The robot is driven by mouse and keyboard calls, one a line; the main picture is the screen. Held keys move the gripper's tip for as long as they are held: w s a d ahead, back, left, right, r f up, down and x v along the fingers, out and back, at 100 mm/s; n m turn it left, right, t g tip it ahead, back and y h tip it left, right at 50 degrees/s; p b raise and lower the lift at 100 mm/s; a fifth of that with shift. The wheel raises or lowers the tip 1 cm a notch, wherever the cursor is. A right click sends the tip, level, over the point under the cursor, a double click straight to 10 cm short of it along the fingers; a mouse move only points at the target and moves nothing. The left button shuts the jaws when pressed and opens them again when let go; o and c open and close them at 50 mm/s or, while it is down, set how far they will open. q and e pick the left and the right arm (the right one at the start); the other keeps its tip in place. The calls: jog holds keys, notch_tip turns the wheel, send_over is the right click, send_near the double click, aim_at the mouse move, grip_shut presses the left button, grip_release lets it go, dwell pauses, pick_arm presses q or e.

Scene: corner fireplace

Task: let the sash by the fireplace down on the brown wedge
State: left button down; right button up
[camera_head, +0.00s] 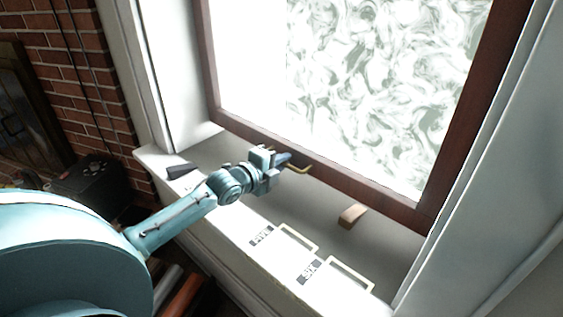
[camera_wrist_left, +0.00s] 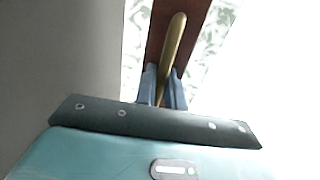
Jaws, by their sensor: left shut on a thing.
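The sash (camera_head: 455,130) is a dark reddish-brown wooden frame around patterned glass, with a brass handle (camera_head: 299,169) on its bottom rail. My left gripper (camera_head: 287,161) is shut on this handle; the wrist view shows the handle (camera_wrist_left: 172,45) between its two blue fingers (camera_wrist_left: 164,88). The brown wedge (camera_head: 352,215) sits on the sill just below the right part of the bottom rail, right of my gripper. I cannot tell whether the rail touches it. My right gripper is out of view.
The sill carries two pale yellow outlines (camera_head: 300,236) (camera_head: 352,273) with dark labels beside them. A dark wedge-like block (camera_head: 182,171) lies at the sill's left end. White jambs flank the window. A brick wall (camera_head: 85,65) and a black box (camera_head: 92,185) are at left.

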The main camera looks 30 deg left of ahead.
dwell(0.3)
